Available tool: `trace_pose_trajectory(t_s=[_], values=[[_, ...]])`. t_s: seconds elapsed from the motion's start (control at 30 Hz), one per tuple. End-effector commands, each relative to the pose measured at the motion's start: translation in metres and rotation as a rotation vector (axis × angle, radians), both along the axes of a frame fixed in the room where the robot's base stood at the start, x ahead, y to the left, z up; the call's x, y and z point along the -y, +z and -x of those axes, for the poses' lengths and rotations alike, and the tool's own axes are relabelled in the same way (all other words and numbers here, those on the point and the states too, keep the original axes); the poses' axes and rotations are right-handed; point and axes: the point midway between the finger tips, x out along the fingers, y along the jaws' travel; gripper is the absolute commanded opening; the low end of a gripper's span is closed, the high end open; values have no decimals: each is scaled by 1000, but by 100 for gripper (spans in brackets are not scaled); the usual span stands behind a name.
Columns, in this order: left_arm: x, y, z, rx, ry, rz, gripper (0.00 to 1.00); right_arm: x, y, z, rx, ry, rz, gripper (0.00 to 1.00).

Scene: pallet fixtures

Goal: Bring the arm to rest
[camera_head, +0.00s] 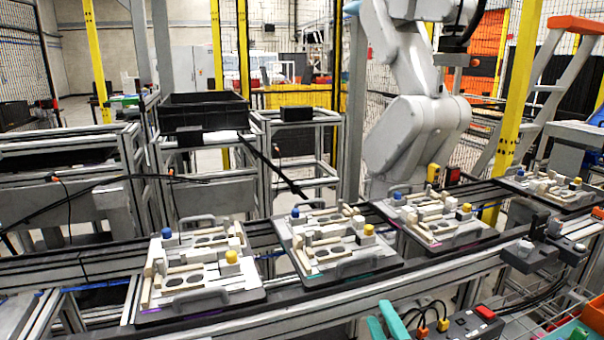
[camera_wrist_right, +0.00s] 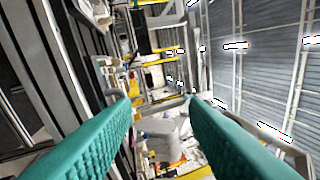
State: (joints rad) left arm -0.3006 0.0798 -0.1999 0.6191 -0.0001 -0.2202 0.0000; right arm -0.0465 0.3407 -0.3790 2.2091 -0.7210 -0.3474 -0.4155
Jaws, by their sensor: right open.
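My right gripper (camera_head: 384,322) shows only as teal fingertips at the bottom edge of the head view, in front of the conveyor. In the right wrist view its two ribbed teal fingers (camera_wrist_right: 161,108) stand wide apart with nothing between them. The gripper is open and empty. The rest of the right arm is outside the head view. My left arm and gripper are not in view.
Pallet fixtures (camera_head: 200,297), (camera_head: 340,267), (camera_head: 470,240), (camera_head: 556,200) with pale blocks and blue and yellow knobs stand along the conveyor (camera_head: 330,312). A box with a red button (camera_head: 484,313) is right of the gripper. A large grey robot arm (camera_head: 415,130) stands behind.

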Motion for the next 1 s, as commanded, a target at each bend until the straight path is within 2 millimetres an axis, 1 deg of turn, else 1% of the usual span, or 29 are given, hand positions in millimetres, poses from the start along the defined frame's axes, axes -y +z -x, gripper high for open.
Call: trace_pose_trajectory(t_s=[0.03,0.07,0.1,0.17,0.2,0.27,0.3,0.4,0.5,0.57,0.6,0.77,0.83,0.97,1.0], values=[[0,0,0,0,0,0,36,20,-28,7,-156,-78,-140,40],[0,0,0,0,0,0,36,33,-46,12,-252,-129,-222,40],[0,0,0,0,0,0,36,47,-71,23,-381,-195,-330,40],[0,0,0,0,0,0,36,62,-107,43,-561,-288,-472,40],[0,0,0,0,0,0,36,69,-128,59,-667,-344,-550,40],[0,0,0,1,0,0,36,75,-153,82,-804,-417,-643,40],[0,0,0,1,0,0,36,77,-167,97,-883,-459,-695,40],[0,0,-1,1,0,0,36,79,-194,133,-1050,-550,-794,40],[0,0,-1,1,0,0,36,78,-212,166,-1191,-627,-869,40],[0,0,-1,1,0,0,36,77,-220,184,-1266,-670,-905,40],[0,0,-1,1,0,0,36,76,-225,197,-1315,-698,-927,40],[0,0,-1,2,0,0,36,70,-237,245,-1497,-803,-998,40],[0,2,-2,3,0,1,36,69,-256,236,-1497,-804,-989,40],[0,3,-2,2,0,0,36,68,-289,228,-1506,-810,-982,40],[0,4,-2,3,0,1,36,68,-300,227,-1510,-813,-980,40]])
